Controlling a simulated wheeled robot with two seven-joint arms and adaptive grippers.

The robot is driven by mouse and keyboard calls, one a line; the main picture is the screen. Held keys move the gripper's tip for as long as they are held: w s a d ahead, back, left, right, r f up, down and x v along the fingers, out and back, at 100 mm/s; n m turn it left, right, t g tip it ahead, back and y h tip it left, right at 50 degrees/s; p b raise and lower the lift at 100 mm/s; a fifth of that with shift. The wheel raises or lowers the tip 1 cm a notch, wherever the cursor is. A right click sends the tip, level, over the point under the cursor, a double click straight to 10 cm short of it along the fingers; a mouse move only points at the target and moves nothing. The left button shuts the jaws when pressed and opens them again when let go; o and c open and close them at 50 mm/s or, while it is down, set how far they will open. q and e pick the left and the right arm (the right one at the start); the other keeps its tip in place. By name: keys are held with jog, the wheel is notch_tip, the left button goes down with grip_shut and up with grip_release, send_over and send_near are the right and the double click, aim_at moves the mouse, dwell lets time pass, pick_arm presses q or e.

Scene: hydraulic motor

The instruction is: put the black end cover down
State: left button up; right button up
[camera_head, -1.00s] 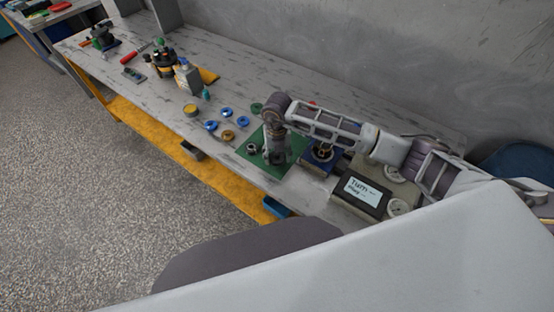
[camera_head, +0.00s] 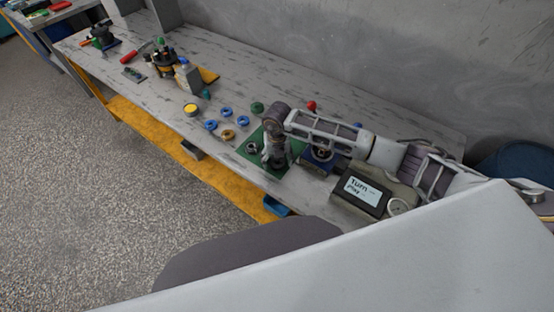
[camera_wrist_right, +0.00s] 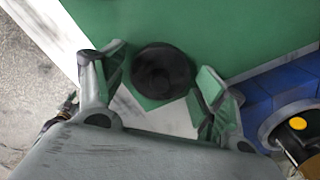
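The black end cover (camera_wrist_right: 162,72) is a dark round piece with a recessed centre. In the right wrist view it lies on the green mat (camera_wrist_right: 225,28), near the mat's edge. My right gripper (camera_wrist_right: 160,90) is open, with one green-padded finger on each side of the cover and visible gaps between. In the head view the right gripper (camera_head: 277,160) points down over the green mat (camera_head: 248,157), with the cover mostly hidden or too small to make out clearly. My left gripper is not in view.
A blue fixture (camera_head: 318,168) stands right of the mat, and a box with a display (camera_head: 362,192) beyond it. A small grey ring part (camera_head: 252,148) sits on the mat. Blue rings (camera_head: 227,112) and a brass ring (camera_head: 228,134) lie left on the bench (camera_head: 290,85).

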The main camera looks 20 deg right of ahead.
aim_at(277, 159)
jog(key=shift+r, duration=0.15)
dwell(0.3)
notch_tip(277, 159, up, 12)
jog(key=b, duration=0.1)
jog(key=shift+b, duration=0.3)
dwell(1.9)
